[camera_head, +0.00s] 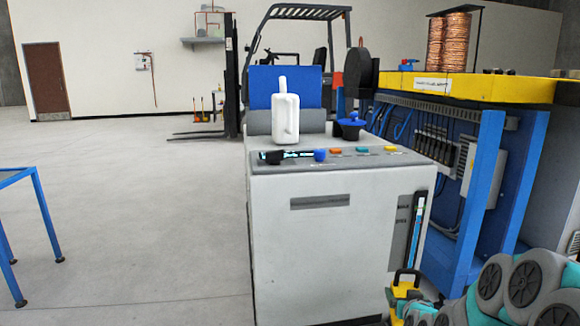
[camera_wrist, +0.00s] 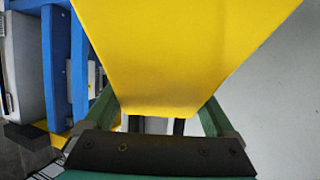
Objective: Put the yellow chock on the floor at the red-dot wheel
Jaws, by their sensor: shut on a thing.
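The yellow chock (camera_wrist: 185,50) fills the upper middle of the wrist view, close to the camera. My gripper (camera_wrist: 158,112) is shut on it, with a green finger at each side of its narrow end. In the head view my teal and grey arm comes in at the lower right. Small yellow parts show at its end beside the grey cabinet, too small to tell which is the chock. No wheel with a red dot shows in either view.
A grey cabinet (camera_head: 325,245) with a white jug (camera_head: 285,112) on top stands in the middle. A blue and yellow workbench (camera_head: 490,165) is at the right. A forklift (camera_head: 232,85) stands behind. A blue table (camera_head: 40,200) is at the left; the floor (camera_head: 140,215) between is clear.

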